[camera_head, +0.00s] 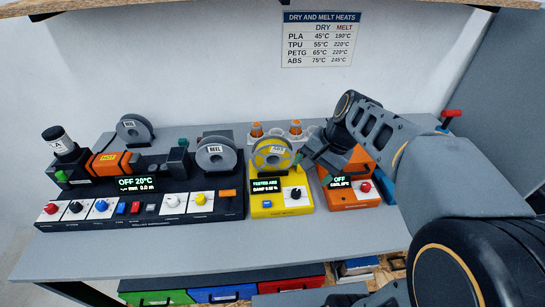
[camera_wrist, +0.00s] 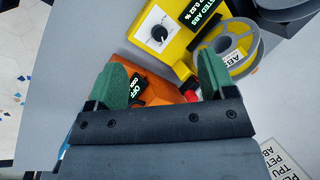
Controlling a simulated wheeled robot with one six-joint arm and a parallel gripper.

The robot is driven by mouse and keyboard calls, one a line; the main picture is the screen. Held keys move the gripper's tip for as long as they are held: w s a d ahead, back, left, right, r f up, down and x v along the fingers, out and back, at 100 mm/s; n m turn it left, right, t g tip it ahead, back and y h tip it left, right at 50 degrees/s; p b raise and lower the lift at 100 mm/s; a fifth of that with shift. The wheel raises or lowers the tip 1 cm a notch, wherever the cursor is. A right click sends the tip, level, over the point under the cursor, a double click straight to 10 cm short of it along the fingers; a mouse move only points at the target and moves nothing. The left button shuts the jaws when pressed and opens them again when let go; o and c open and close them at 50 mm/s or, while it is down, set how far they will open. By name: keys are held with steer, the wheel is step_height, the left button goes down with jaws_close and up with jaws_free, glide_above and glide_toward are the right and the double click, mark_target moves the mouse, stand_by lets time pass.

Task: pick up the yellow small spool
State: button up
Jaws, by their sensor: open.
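The yellow small spool (camera_head: 272,154), with a label reading ABS, stands upright at the back of the yellow tester (camera_head: 268,207). In the wrist view the spool (camera_wrist: 232,50) shows at the upper right, with grey rims and yellow inside, just beyond the right finger. The tester (camera_wrist: 165,32) shows at the top there. My gripper (camera_wrist: 163,74) is open with green fingers and nothing between them. It hangs over the orange box (camera_wrist: 155,90), to the right of the spool in the head view, apart from it.
The orange box (camera_head: 352,196) stands right of the tester. The long black console (camera_head: 140,207) fills the left, with a grey reel (camera_head: 216,154) behind it and another reel (camera_head: 134,131) farther back. Orange-tipped items (camera_head: 256,130) stand behind the spool. The front table strip is clear.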

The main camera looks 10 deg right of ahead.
steer(key=w+d+m+y, duration=0.1)
steer(key=w+m+y, duration=0.45)
steer(key=w, duration=0.45)
steer(key=m+y+b, duration=0.1)
steer(key=m+y, duration=0.3)
steer(key=m, duration=0.1)
glide_toward(269, 143)
steer(key=x, duration=0.8)
steer(key=shift+w+p, duration=0.15)
steer(key=shift+p, duration=0.25)
steer(key=shift+d, duration=0.1)
jaws_close()
